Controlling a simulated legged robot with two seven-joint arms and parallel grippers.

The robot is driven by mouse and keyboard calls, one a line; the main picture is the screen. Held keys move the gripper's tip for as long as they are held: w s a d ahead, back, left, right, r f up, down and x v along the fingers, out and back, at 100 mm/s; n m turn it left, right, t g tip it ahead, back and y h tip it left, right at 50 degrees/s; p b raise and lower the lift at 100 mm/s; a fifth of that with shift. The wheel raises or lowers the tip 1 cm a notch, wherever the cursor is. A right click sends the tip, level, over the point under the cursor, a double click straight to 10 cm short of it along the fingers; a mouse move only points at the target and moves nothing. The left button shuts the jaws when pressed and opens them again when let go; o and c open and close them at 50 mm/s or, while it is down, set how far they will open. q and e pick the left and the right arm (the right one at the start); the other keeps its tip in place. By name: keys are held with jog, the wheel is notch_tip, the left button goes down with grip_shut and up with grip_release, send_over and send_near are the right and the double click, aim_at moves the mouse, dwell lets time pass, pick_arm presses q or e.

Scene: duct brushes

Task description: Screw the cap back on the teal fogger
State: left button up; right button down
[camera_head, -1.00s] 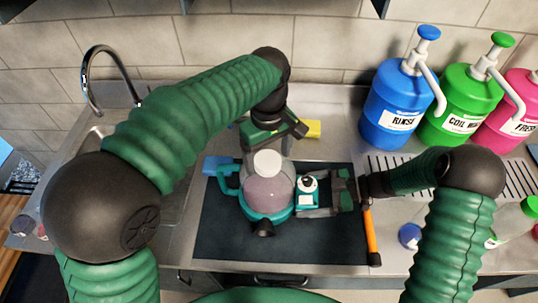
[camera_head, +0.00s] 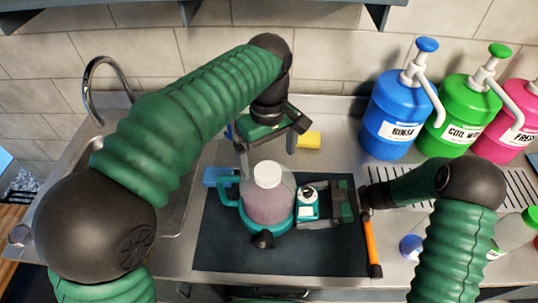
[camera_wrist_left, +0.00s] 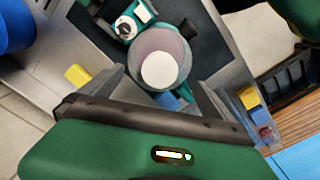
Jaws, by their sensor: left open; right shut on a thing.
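The teal fogger (camera_head: 268,203) stands upright on the dark mat, with a cloudy tank and a teal handle at its left. A white cap (camera_head: 268,174) sits on top of the tank; I cannot tell how tight it is. It also shows in the left wrist view (camera_wrist_left: 159,70). My left gripper (camera_head: 268,146) is open, above and behind the cap, apart from it; in the left wrist view its fingers spread to either side below the fogger. My right gripper (camera_head: 322,206) is shut on the fogger's teal and white side part (camera_head: 307,203).
The dark mat (camera_head: 225,250) lies on the steel counter. A blue block (camera_head: 214,176) and a yellow sponge (camera_head: 309,140) lie near its back. An orange-handled tool (camera_head: 371,245) lies at its right edge. Blue (camera_head: 395,110), green (camera_head: 455,118) and pink (camera_head: 510,125) pump jugs stand back right.

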pick_arm(q)
jog(key=shift+f, duration=0.15)
pick_arm(e)
jog(key=shift+s+a+f, duration=0.2)
jog(key=shift+s+f, duration=0.15)
jog(key=shift+f, duration=0.05)
pick_arm(q)
notch_tip(320, 180, up, 8)
jog(key=shift+s, duration=0.1)
pick_arm(e)
grip_release()
jog(key=shift+w+d+r, duration=0.1)
jog(key=shift+d+r, duration=0.1)
jog(key=shift+d, duration=0.2)
pick_arm(q)
jog(key=shift+w+a+f, duration=0.1)
jog(key=shift+w+f, duration=0.1)
pick_arm(e)
jog(key=v, duration=1.6)
jog(key=shift+w+r, duration=0.2)
jog(key=shift+r, duration=0.05)
jog(key=shift+d, duration=0.1)
